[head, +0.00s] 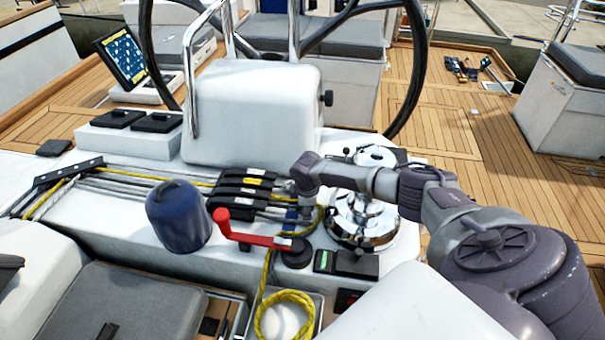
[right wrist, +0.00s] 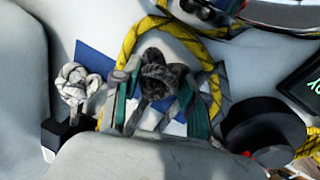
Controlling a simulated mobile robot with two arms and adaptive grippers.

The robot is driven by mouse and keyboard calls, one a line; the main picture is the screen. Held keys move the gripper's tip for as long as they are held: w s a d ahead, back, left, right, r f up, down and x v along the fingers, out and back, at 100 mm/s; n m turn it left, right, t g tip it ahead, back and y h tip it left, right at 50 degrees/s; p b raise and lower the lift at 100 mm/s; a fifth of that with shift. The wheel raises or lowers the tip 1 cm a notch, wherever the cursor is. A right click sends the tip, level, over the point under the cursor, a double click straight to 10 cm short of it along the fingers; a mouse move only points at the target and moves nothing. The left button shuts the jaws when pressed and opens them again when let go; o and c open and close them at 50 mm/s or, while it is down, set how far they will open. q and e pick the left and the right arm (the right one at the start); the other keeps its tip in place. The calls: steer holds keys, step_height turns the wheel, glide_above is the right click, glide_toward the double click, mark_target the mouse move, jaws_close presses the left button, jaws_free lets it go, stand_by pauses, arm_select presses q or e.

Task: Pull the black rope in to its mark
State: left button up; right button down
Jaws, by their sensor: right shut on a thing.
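My right gripper (right wrist: 158,112) points down at the deck just right of the black rope clutches (head: 243,190). In the right wrist view its fingers are closed around the dark, bunched end of the black rope (right wrist: 165,75). A blue patch (right wrist: 95,60) shows on the white surface around and beneath it. In the head view the right wrist and arm largely hide the fingers and the held rope. I cannot make out a mark on the black rope. My left gripper is not in view.
A yellow rope (right wrist: 129,45) loops close around the gripper, and a white knotted rope end (right wrist: 75,83) lies beside it. A chrome winch (head: 362,225) stands right. A red handle (head: 250,236) and blue cylinder (head: 178,215) stand left. Yellow rope lies coiled in a bin (head: 319,310).

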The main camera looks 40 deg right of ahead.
steer(key=c, duration=0.6)
jaws_free()
steer(key=shift+s+d, duration=0.15)
steer(key=shift+c, duration=0.2)
steer(key=shift+r, duration=0.1)
step_height(320, 180, up, 12)
steer(key=s+a, duration=0.1)
steer(key=shift+s+a+f, duration=0.2)
steer(key=shift+s+a, duration=0.1)
